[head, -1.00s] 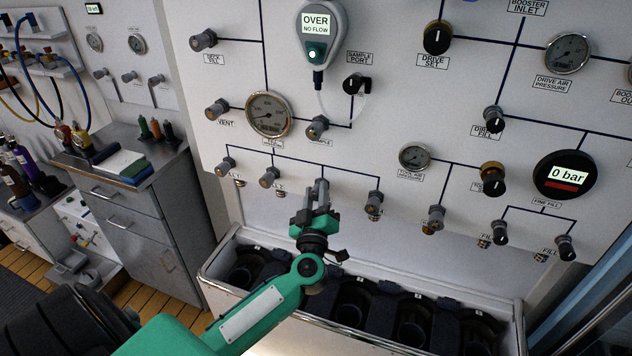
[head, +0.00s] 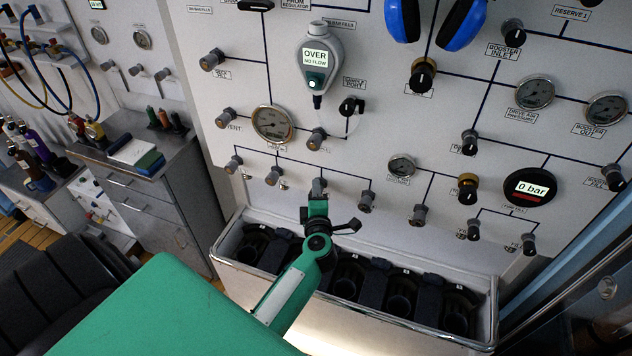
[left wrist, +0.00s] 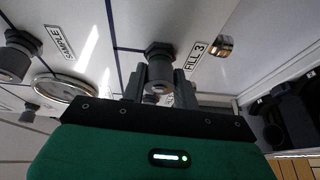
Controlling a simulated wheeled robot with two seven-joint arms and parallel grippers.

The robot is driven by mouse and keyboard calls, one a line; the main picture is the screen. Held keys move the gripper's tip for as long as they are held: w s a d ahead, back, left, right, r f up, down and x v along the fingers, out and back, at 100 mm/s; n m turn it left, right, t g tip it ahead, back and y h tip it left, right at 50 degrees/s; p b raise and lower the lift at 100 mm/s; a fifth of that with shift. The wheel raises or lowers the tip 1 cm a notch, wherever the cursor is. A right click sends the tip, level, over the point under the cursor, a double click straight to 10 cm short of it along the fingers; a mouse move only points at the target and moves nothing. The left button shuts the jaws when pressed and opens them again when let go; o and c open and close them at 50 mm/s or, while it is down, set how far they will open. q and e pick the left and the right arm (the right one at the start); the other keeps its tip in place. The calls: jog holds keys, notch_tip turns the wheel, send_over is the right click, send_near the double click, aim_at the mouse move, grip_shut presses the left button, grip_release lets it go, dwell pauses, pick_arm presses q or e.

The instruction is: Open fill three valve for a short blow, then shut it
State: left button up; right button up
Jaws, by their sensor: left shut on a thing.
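The fill three valve (head: 319,185) is the third grey knob in the row of fill valves on the white panel. In the left wrist view the knob (left wrist: 158,68) sits between my two fingers, beside the label "FILL 3" (left wrist: 196,55). My left gripper (head: 317,196) reaches up to it from below and is shut on the knob, which it partly hides in the head view. How far the valve is turned cannot be told. My right gripper is not in view.
The gas analyser (head: 317,62) reads "OVER NO FLOW". The round display (head: 531,187) reads "0 bar". Other fill valves (head: 273,175) (head: 367,201) stand close on both sides. A metal trough (head: 480,334) with dark cylinder bays lies under the panel.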

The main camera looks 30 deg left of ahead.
pick_arm(q)
jog(key=n+p, duration=0.1)
jog(key=p, duration=0.1)
jog(key=shift+r+n+h+p, duration=0.25)
jog(key=shift+n+h+p, duration=0.05)
jog(key=shift+n+p, duration=0.1)
jog(key=shift+f+n+g+h+p, duration=0.25)
jog(key=shift+n+p, duration=0.35)
jog(key=shift+p, duration=0.3)
jog(key=o, duration=1)
jog(key=shift+c, duration=0.2)
